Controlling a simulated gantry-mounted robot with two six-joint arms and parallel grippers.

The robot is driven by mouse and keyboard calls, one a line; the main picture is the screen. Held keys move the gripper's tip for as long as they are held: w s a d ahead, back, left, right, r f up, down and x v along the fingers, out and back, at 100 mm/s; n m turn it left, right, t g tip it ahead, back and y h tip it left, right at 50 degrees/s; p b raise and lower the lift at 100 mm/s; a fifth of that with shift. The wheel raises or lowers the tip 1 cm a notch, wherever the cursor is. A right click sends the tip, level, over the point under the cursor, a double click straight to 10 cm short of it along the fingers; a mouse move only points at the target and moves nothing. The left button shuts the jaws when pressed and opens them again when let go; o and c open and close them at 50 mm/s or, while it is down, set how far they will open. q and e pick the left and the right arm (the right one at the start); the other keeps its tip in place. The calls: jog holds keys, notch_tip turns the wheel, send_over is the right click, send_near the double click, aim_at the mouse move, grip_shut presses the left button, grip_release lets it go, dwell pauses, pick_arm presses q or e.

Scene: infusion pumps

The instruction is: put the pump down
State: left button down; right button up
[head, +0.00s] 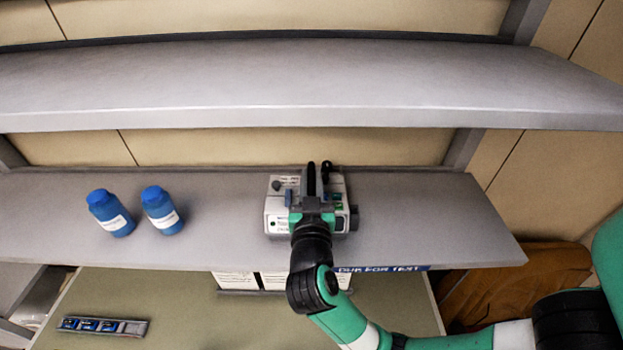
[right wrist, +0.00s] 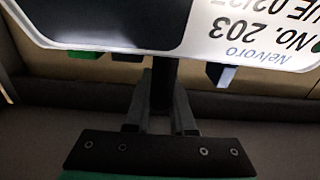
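The pump (head: 278,208), a white-grey box with dark knobs and green parts, is at the middle shelf (head: 420,220). I cannot tell whether its base touches the shelf. My right gripper (head: 313,182) reaches over it from the front and covers its middle. In the right wrist view the fingers (right wrist: 162,98) close on a dark bar, the pump's handle. The pump (right wrist: 250,28) fills the top of that view, with a dark panel and a label reading "Nelvoro" and "No. 203". My left gripper is in neither view.
Two blue bottles (head: 111,213) (head: 162,210) stand left of the pump. The shelf is bare to its right. A "DUE FOR TEST" label (head: 382,268) is on its front edge. The upper shelf (head: 300,85) is empty. Below are white boxes (head: 236,281) and a small panel (head: 103,326).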

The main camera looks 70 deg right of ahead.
jog(key=o, duration=0.5)
jog(key=shift+c, duration=0.2)
jog(key=shift+r, duration=0.15)
jog(key=v, duration=1.2)
jog(key=shift+b, duration=0.45)
